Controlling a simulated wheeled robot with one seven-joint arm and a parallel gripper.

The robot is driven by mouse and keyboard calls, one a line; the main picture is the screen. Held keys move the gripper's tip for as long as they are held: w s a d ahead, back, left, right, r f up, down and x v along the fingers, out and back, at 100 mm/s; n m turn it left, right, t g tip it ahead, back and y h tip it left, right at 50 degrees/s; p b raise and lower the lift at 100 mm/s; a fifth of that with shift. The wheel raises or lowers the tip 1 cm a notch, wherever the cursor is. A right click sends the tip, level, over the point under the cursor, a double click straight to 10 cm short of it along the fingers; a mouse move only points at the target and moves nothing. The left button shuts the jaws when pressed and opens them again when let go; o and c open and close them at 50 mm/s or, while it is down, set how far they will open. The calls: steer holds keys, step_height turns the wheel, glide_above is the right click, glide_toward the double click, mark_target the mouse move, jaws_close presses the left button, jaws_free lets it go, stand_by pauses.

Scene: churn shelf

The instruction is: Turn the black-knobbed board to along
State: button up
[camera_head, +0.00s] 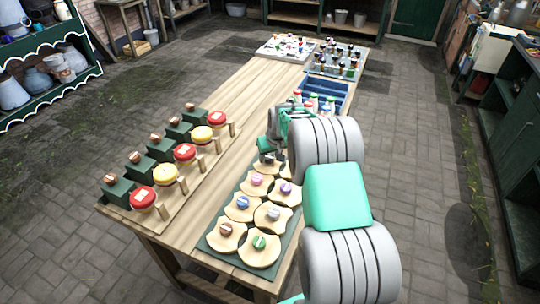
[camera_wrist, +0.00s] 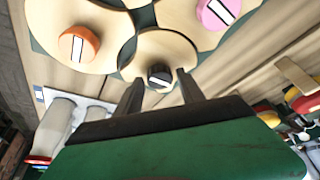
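The black-knobbed board (camera_wrist: 154,45) is a pale, scalloped wooden board with a black knob (camera_wrist: 160,75) bearing a white mark. In the head view the board (camera_head: 264,167) lies towards the far end of the dark green tray (camera_head: 209,246), partly hidden by my arm. My gripper (camera_wrist: 160,80) is open, with one finger on each side of the black knob in the wrist view. I cannot tell whether the fingers touch it. In the head view my gripper (camera_head: 267,149) is low over this board. The mark's direction is hard to read.
Neighbouring boards with orange (camera_wrist: 79,44), pink (camera_wrist: 217,12) and other coloured knobs sit close around it. A wooden rack (camera_head: 190,205) with red and yellow discs stands left. A blue crate (camera_head: 335,91) of bottles is beyond. Bare tabletop (camera_head: 235,135) shows between rack and tray.

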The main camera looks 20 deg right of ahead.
jaws_close()
